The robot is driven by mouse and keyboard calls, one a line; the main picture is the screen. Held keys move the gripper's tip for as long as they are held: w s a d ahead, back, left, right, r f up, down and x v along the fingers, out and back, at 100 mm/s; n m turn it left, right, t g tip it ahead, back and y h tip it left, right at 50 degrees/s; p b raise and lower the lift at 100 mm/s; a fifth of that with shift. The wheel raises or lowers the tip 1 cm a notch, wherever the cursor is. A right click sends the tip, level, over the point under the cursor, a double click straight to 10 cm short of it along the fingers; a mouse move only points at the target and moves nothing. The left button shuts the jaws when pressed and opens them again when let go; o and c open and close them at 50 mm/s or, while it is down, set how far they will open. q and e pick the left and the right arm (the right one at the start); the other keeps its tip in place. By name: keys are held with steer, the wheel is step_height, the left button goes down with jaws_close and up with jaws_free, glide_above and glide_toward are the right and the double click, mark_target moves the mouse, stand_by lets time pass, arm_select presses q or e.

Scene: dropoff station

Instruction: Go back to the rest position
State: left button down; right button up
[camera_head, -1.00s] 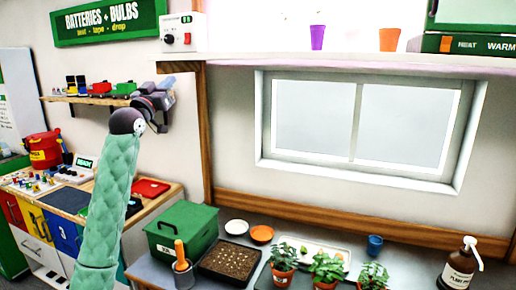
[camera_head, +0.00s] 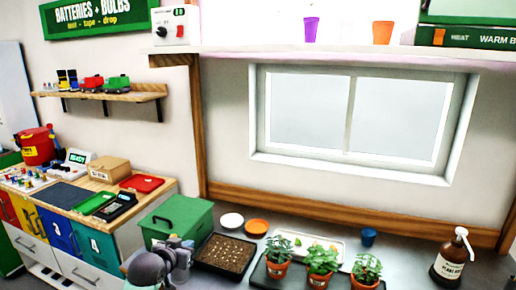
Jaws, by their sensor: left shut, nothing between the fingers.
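My left gripper (camera_head: 180,246) is low at the bottom of the head view, in front of the green box (camera_head: 176,222) and left of the soil tray (camera_head: 226,255). Its grey fingers are shut with nothing between them. The dark rounded wrist shows below it, and the rest of the arm is out of the picture. The gripper covers the spot in front of the green box. I cannot tell whether it touches anything. My right gripper is not in view.
A counter (camera_head: 150,208) with a cardboard box (camera_head: 109,169) is at left. A wall shelf (camera_head: 130,96) holds small toy vehicles. Space above the bench is clear.

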arm_select(q)
steer(key=s+f+g+y, duration=0.1)
steer(key=s+f+g, duration=0.2)
steer(key=s+f, duration=0.75)
steer(key=s+f+n+g+y, duration=0.1)
steer(key=s+f+g, duration=0.3)
steer(key=s, duration=1.2)
steer(key=s+f+g+y, duration=0.1)
steer(key=s+f+g, duration=0.2)
steer(key=s+f, duration=0.85)
step_height(320, 180, down, 22)
steer(key=s+d, duration=0.1)
steer(key=d, duration=0.1)
steer(key=s+f, duration=0.3)
steer(key=f, duration=0.7)
steer(key=s+d+f+g, duration=0.1)
steer(key=s+f, duration=0.3)
steer(key=f, duration=0.5)
steer(key=shift+f+g, duration=0.3)
steer(key=shift+f, duration=0.05)
